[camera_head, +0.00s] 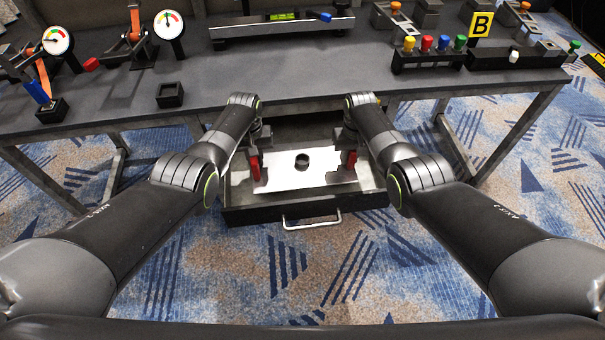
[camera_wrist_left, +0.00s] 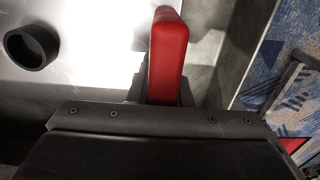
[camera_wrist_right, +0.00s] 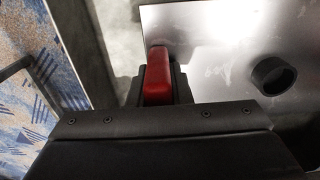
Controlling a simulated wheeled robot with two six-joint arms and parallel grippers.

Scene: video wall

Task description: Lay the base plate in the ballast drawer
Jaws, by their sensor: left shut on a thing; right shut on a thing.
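The base plate (camera_head: 290,178) is a light metal sheet with a short black ring (camera_head: 302,161) near its middle and a red grip at each end. The open ballast drawer (camera_head: 262,213) is below the table, its black front and bar handle towards me. The plate is within the drawer's outline; I cannot tell whether it touches the floor. My left gripper (camera_head: 254,163) is shut on the left red grip (camera_wrist_left: 168,55). My right gripper (camera_head: 350,159) is shut on the right red grip (camera_wrist_right: 158,75). The jaws are mostly hidden in the wrist views.
The grey table (camera_head: 300,75) stands over the back of the drawer. On it are dial gauges (camera_head: 168,24), a small black box (camera_head: 170,95), a rail with a green level (camera_head: 282,16), and a block with coloured knobs (camera_head: 430,58). Patterned carpet (camera_head: 310,265) is clear before the drawer.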

